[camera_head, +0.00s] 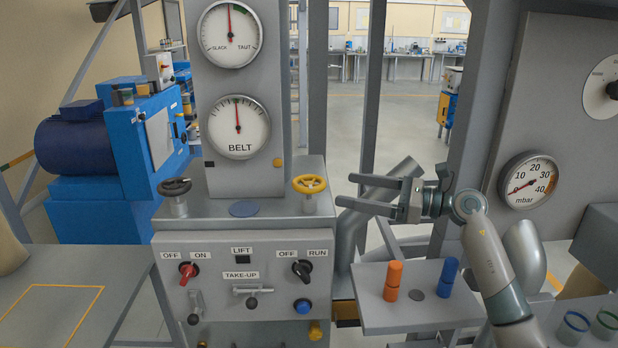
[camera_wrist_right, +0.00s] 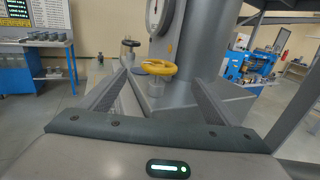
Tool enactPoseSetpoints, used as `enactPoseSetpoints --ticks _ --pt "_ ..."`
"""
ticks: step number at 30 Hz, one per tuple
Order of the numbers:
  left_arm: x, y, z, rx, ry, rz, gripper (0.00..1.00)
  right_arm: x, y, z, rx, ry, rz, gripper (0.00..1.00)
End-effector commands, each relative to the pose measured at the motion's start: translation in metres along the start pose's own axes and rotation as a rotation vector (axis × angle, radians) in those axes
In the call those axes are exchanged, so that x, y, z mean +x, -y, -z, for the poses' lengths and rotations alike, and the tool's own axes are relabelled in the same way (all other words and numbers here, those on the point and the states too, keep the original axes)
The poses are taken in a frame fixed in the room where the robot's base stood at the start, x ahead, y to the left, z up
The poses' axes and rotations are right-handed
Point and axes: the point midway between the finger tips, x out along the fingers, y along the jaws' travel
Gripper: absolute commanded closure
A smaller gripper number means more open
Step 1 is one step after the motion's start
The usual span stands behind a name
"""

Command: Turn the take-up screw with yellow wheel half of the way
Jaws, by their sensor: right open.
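The yellow wheel (camera_head: 309,184) of the take-up screw sits on a short post on top of the grey console, at its right side. My right gripper (camera_head: 343,190) is open and empty, to the right of the wheel, with its fingers pointing left toward it. In the right wrist view the yellow wheel (camera_wrist_right: 159,67) shows ahead, between the two open fingers and apart from them. The slack/taut dial (camera_head: 230,34) above has its needle straight up near a green band. My left gripper is not in view.
A black wheel (camera_head: 174,187) stands on the same console, left of the yellow one. The belt dial (camera_head: 238,127) is on the column behind. Below are switches, levers and a blue button (camera_head: 302,306). A shelf (camera_head: 420,316) with orange and blue pegs is under my right arm.

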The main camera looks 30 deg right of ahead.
Motion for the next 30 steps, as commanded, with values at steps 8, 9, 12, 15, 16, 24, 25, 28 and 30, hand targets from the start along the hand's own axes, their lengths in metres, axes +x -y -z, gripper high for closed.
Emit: enactPoseSetpoints --ticks 8,9,12,15,16,24,25,28,30 --pt "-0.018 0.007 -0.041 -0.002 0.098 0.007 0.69 0.036 0.0 -0.005 0.001 0.003 -0.002 0.16" --pt "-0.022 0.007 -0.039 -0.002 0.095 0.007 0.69 0.044 0.0 -0.006 0.002 0.004 -0.002 0.16" --pt "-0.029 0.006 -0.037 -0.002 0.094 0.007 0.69 0.062 -0.001 -0.006 0.002 0.004 -0.002 0.16" --pt "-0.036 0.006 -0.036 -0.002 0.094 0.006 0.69 0.079 0.0 -0.005 0.002 0.004 -0.001 0.16" --pt "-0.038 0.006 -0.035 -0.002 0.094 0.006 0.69 0.084 0.0 -0.005 0.002 0.003 -0.001 0.16" --pt "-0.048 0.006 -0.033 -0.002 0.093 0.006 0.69 0.111 0.0 -0.002 0.001 0.002 0.0 0.16" --pt "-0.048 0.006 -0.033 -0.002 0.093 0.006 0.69 0.112 0.0 -0.002 0.0 0.002 0.0 0.16" --pt "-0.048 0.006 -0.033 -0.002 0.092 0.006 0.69 0.115 0.0 -0.001 -0.001 0.0 0.0 0.16" --pt "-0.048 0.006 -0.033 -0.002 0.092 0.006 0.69 0.115 0.0 0.0 -0.001 0.0 0.0 0.16"
